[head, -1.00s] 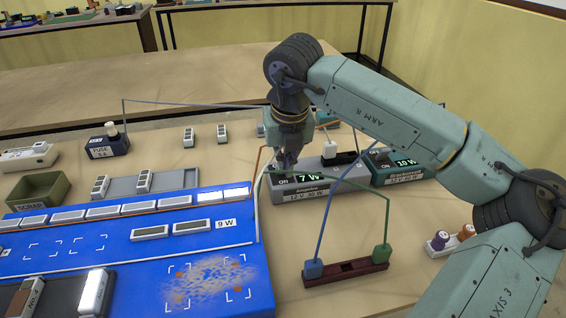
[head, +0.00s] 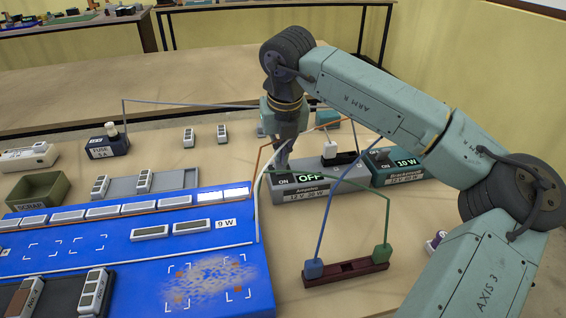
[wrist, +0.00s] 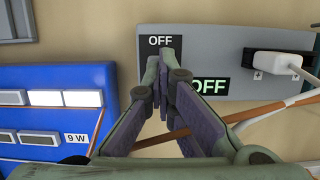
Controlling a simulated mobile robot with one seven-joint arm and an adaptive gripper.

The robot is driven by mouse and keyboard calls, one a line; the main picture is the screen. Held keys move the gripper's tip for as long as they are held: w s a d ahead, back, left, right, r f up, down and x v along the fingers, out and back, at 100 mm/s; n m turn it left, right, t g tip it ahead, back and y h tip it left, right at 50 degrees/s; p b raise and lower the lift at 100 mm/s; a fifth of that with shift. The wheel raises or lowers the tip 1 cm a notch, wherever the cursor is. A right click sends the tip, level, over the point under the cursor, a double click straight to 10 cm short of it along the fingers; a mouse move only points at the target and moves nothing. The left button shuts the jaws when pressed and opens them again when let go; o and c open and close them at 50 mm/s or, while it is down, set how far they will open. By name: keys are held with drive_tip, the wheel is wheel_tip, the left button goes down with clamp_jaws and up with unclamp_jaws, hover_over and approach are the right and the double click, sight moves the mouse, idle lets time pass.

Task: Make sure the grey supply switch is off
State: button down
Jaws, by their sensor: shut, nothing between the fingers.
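The grey supply (head: 330,190), labelled Ampelos 12 V 30 W, stands right of the blue lightbox board. Its display (head: 310,177) reads OFF; the display also reads OFF in the wrist view (wrist: 208,87). My gripper (head: 283,163) is shut and empty, pointing down at the left end of the supply, where the ON label (head: 283,181) shows. In the wrist view my closed fingertips (wrist: 165,60) are just below the OFF label (wrist: 160,41). The switch lever is hidden behind the fingers, so I cannot tell its position or whether they touch it.
The teal Brackmoor supply (head: 400,172) stands close on the right, showing 10 W. A white plug (head: 329,150) sits on the grey supply. The blue board (head: 110,255) has two lit modules and a 9 W readout.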

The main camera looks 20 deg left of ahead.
drive_tip(key=shift+s+d+f+b, duration=0.25)
drive_tip(key=shift+s+d+b, duration=0.15)
drive_tip(key=shift+s, duration=0.2)
wheel_tip(320, 180, up, 7)
drive_tip(key=p, duration=0.4)
drive_tip(key=shift+w, duration=0.15)
